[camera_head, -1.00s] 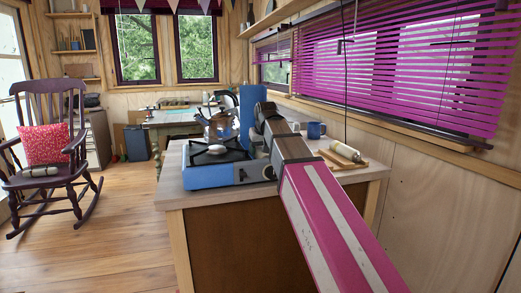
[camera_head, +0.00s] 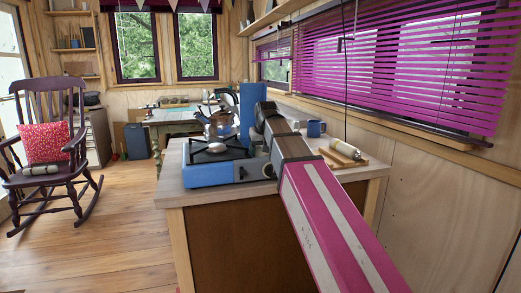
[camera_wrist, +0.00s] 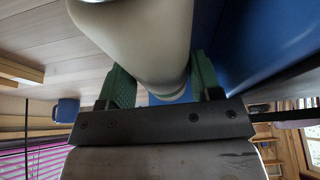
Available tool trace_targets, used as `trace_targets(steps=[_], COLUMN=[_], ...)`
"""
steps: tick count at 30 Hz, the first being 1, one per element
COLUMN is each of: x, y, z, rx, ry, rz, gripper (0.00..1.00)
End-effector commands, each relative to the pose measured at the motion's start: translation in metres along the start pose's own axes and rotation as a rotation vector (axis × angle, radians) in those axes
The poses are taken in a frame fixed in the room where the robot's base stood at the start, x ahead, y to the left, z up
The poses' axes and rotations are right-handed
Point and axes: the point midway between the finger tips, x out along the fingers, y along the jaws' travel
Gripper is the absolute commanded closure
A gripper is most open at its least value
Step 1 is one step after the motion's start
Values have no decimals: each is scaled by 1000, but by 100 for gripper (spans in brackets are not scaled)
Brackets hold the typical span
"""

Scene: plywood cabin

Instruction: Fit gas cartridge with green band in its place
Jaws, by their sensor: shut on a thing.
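My gripper (camera_wrist: 160,82) is shut on a cream-coloured gas cartridge (camera_wrist: 140,35), which lies between its green finger pads in the wrist view. A narrow, pale greenish ring shows near the cartridge's end; its colour is not clear. The blue camping stove (camera_head: 212,172) stands on the counter, with a black top and a round burner. A blue upright panel (camera_head: 253,100) rises behind it, and a large blue surface (camera_wrist: 265,40) is close beside the cartridge in the wrist view.
Another cartridge (camera_head: 346,149) lies on a wooden rack (camera_head: 340,161) at the counter's right, near a blue mug (camera_head: 316,129). A similar cartridge (camera_head: 40,169) lies on the rocking chair (camera_head: 48,150). Metal cookware (camera_head: 220,124) stands behind the stove. The counter's front edge (camera_head: 225,197) is clear.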

Motion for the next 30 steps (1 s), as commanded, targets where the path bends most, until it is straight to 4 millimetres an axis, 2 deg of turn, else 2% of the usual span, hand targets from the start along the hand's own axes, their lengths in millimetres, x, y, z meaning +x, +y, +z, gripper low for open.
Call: trace_targets(steps=[28,29,30], x=[5,5,5], y=[0,0,0], z=[2,2,2], rx=[0,0,0], ry=[0,0,0], rz=[0,0,0], gripper=[76,36,35])
